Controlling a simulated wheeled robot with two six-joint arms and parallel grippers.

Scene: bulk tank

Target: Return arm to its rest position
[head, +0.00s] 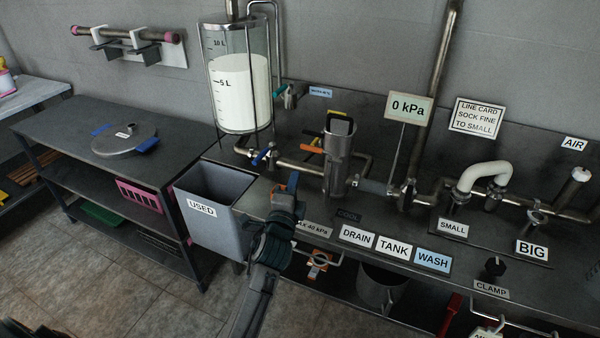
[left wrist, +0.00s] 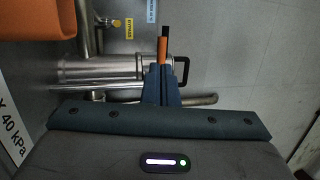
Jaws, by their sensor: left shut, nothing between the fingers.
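My left arm reaches up from the bottom of the head view. Its gripper (head: 292,182) is over the steel bench, just right of the grey bin and in front of the steel filter housing (head: 339,158). The fingertips look apart from the housing, but the exact gap is hard to tell. My right gripper is not in view.
The grey USED bin (head: 215,225) stands left of my gripper. A glass tank (head: 238,85) of white liquid and steel pipes stand behind. Labelled buttons, DRAIN, TANK and WASH (head: 433,259), lie to the right. A dark table (head: 70,130) with a round lid is at left.

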